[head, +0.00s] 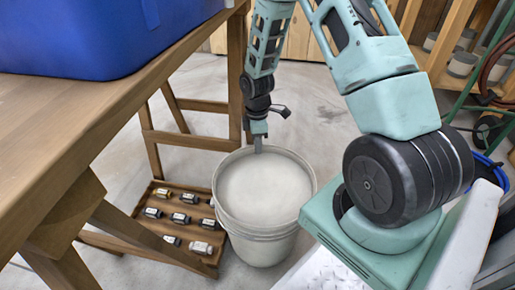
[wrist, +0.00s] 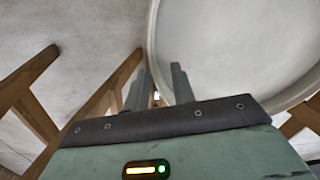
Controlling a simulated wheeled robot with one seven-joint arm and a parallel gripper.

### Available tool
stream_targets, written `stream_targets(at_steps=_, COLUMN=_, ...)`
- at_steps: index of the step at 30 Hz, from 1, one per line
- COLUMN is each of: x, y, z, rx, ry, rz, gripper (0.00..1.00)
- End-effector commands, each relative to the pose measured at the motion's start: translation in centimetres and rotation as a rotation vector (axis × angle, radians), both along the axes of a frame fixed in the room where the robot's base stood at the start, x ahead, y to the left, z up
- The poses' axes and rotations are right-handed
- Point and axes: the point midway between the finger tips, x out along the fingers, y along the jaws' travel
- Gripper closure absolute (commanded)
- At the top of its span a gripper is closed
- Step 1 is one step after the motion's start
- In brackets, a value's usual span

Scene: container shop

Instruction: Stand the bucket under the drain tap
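The pale grey bucket (head: 262,246) stands upright on the floor beside the wooden bench, with its round open top facing up. In the wrist view the bucket (wrist: 225,45) fills the upper right. My gripper (head: 258,149) points down at the bucket's far rim. In the wrist view my gripper (wrist: 159,72) has its two fingers apart, with a gap between them. The bucket's rim edge runs down towards this gap; I cannot tell whether either finger touches it. I cannot make out a drain tap in either view.
A blue container (head: 95,40) sits on the wooden bench top (head: 60,115) at the left. A wooden tray (head: 150,228) holding several small fittings lies low by the bench legs, close to the bucket's left. Shelves with pots (head: 462,64) and a hose stand at the back right.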

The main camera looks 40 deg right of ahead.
Motion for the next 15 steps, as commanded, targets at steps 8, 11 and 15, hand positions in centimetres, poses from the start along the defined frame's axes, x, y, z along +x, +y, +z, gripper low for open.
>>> stream_targets(at_steps=8, x=0.3, y=-0.2, z=4.8, rx=-0.001, ry=-0.001, rz=0.001, gripper=0.75)
stream_targets(at_steps=11, x=0.3, y=-0.2, z=5.3, rx=0.000, ry=0.000, rz=0.000, gripper=0.75)
stream_targets(at_steps=15, x=0.3, y=-0.2, z=5.5, rx=0.000, ry=0.001, rz=0.000, gripper=0.75)
